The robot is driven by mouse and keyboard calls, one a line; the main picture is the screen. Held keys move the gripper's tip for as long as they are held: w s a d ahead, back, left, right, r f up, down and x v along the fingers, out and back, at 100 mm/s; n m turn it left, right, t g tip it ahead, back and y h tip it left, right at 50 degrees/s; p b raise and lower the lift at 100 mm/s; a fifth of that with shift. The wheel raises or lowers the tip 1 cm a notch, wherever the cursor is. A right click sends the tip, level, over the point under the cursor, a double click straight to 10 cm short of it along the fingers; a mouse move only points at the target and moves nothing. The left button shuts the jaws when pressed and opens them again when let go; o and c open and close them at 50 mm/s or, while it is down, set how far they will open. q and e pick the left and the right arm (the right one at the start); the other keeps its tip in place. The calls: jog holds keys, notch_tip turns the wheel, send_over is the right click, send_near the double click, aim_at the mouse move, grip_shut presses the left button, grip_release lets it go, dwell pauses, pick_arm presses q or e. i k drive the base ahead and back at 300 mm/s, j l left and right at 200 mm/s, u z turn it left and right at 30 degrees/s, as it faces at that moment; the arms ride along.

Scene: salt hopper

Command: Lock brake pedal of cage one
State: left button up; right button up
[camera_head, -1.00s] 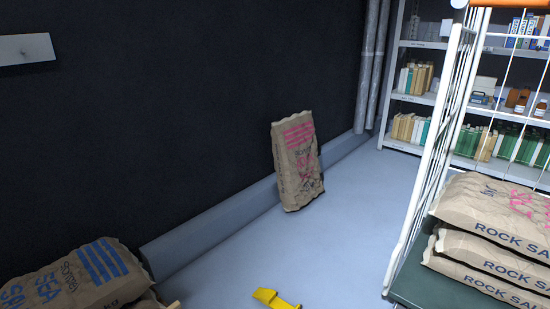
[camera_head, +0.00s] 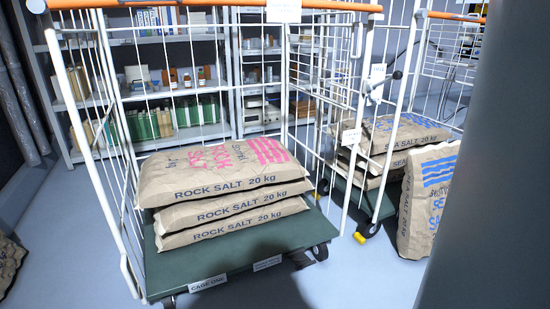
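Cage one is a white wire roll cage with a dark green base (camera_head: 160,270) and orange top rails, in the middle and left of the head view. A "CAGE ONE" label (camera_head: 208,284) is on its front edge. Three stacked rock salt bags (camera_head: 225,190) lie on the base. A dark caster (camera_head: 320,252) shows under the right corner, and part of another at the bottom edge. I see no brake pedal on cage one. A small yellow piece (camera_head: 360,238) is beside the second cage's caster (camera_head: 370,229). Neither gripper is in view.
A second cage (camera_head: 380,205) with sea salt bags (camera_head: 395,135) stands close on the right. An upright sea salt bag (camera_head: 428,200) leans beside it. Shelves (camera_head: 45,48) stand behind.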

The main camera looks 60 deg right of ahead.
aim_at(300, 260)
jog(key=z, duration=1.8)
